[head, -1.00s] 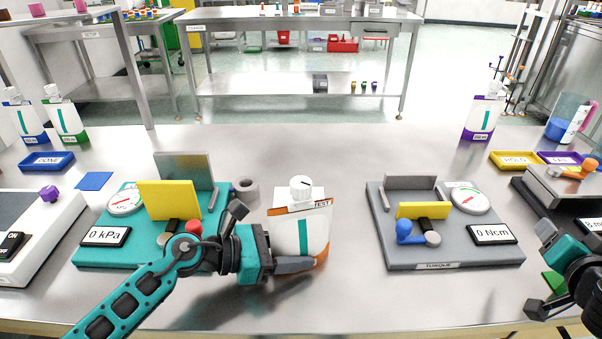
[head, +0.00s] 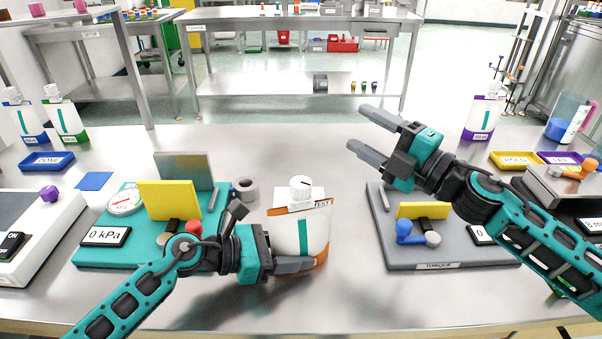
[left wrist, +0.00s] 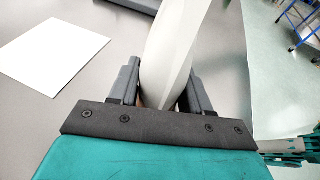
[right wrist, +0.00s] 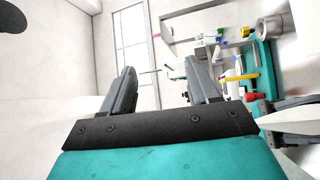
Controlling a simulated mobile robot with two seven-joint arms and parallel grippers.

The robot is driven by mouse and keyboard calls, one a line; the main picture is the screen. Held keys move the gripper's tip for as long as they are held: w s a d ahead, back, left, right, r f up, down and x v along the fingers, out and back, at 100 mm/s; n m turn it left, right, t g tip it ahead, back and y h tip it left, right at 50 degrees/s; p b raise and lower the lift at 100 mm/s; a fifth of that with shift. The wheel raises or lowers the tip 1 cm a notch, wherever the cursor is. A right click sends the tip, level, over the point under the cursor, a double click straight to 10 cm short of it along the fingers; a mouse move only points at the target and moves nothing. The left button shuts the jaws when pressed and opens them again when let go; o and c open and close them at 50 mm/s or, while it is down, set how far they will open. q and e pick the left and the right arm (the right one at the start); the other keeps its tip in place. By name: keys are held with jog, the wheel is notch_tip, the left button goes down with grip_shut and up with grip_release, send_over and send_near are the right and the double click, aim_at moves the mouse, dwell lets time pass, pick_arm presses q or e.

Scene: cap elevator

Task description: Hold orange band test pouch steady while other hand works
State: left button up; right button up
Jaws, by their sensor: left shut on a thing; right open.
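The orange band test pouch (head: 314,239) stands upright on the steel table near its front middle. It is white with a teal stripe, an orange band, a "TEST" label and a white cap (head: 301,189) on top. My left gripper (head: 291,262) is shut on its lower body from the left. In the left wrist view the white pouch (left wrist: 170,50) sits between the two fingers (left wrist: 160,88). My right gripper (head: 366,132) is open and empty, raised above the table to the right of and beyond the pouch, fingers pointing left. Its open fingers also show in the right wrist view (right wrist: 160,85).
A teal pressure fixture (head: 88,250) reading 0 kPa stands left of the pouch. A grey torque fixture (head: 385,257) stands right, partly under my right arm. A grey ring (head: 246,190) lies behind the left gripper. Banded pouches (head: 483,118) stand farther back. The table's back middle is clear.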

jog(key=s+a+r+n+g+y, duration=0.1)
jog(key=s+a+r+n+g, duration=0.2)
jog(key=a+n+g, duration=0.75)
jog(key=s+a+r+n+g+y, duration=0.15)
jog(key=s+a+n+g, duration=0.35)
jog(key=n, duration=1)
jog(key=n+t+h, duration=0.2)
jog(key=n+h, duration=1.5)
jog(key=n, duration=0.5)
send_near(301, 182)
jog(key=shift+m, duration=0.25)
notch_tip(301, 182, down, 9)
jog(key=shift+r, duration=0.1)
jog(key=c, duration=1.1)
